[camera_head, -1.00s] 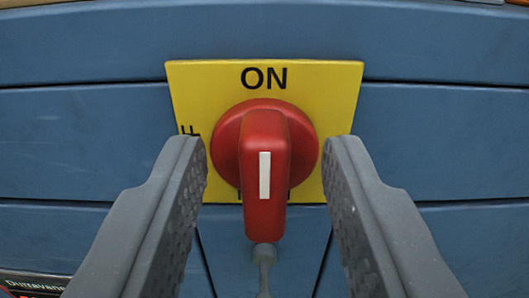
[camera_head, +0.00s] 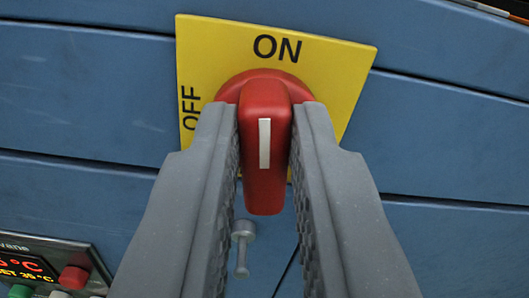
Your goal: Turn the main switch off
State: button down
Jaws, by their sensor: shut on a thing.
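The main switch is a red rotary knob (camera_head: 265,175) with a white line on its handle, set on a yellow plate (camera_head: 335,75). The plate reads "ON" at the top and "OFF" at the left side. My gripper (camera_head: 265,112) is shut on the knob's handle, one grey finger on each side. The handle is upright in the picture while the plate is tilted a little clockwise, so the handle is turned slightly relative to the plate. The fingers hide the plate's lower part.
The blue panel (camera_head: 90,95) has horizontal seams. Below the knob hangs a small grey pin (camera_head: 243,245). At the lower left is a control box with a red display (camera_head: 25,265), a red button (camera_head: 73,278) and other buttons.

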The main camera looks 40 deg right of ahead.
jog(key=n+p, duration=0.4)
jog(key=p, duration=0.1)
jog(key=shift+a, duration=0.25)
jog(key=shift+w+a+f+n+p, duration=0.1)
jog(key=shift+f+n+p, duration=0.1)
jog(key=shift+n+p, duration=1.5)
jog(key=shift+w+a+f+n+p, duration=0.15)
jog(key=shift+n+p, duration=0.85)
jog(key=shift+n, duration=1.35)
jog(key=shift+a+f+n+p, duration=0.1)
jog(key=shift+f+n+p, duration=0.15)
jog(key=shift+n+p, duration=1.45)
jog(key=shift+n+b, duration=0.35)
jog(key=shift+n, duration=0.2)
jog(key=c, duration=1.4)
grip_release()
jog(key=shift+a+f, duration=0.1)
